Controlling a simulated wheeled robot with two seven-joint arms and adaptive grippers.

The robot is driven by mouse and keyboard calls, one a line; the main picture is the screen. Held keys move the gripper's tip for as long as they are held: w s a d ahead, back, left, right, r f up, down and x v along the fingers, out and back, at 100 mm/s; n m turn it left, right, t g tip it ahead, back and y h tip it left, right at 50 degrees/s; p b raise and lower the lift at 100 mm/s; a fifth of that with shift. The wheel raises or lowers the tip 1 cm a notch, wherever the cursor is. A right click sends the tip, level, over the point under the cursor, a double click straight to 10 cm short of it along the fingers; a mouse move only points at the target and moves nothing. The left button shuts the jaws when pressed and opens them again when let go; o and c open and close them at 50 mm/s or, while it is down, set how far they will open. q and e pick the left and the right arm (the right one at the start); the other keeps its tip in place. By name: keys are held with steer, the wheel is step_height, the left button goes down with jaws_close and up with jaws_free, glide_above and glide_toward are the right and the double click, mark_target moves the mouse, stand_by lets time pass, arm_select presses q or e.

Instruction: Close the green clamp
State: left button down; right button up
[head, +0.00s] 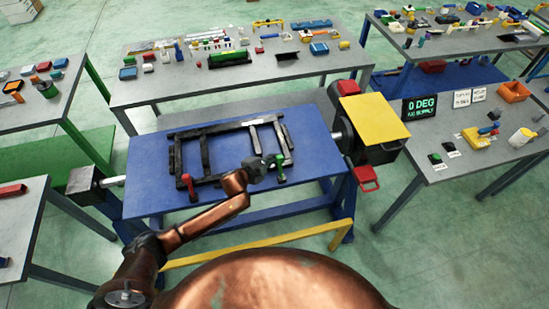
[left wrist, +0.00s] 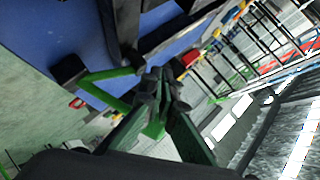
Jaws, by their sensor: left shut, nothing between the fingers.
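The green clamp (head: 280,169) stands at the front right of the dark frame on the blue table. My left gripper (head: 264,165) is just left of it, shut and empty, very close to its upright handle; I cannot tell whether they touch. In the left wrist view the shut fingertips (left wrist: 158,88) are in the middle, with a bright green bar (left wrist: 108,75) beside them, likely part of the clamp. The fingers hide part of what lies behind. The red clamp (head: 187,182) is at the frame's front left. My right gripper is not in view.
The dark chassis frame (head: 190,134) lies on the blue table (head: 150,190). A yellow-topped unit (head: 375,118) stands at the table's right end, and a yellow rail (head: 280,239) runs along the front. Side tables hold many small parts. A black display reads "0 DEG" (head: 420,109).

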arm_select(q)
steer(key=s+a+r+p, duration=0.2)
steer(key=a+r+p, duration=0.4)
steer(key=p, duration=0.1)
steer(key=shift+a+r, duration=0.2)
steer(key=shift+r, duration=0.15)
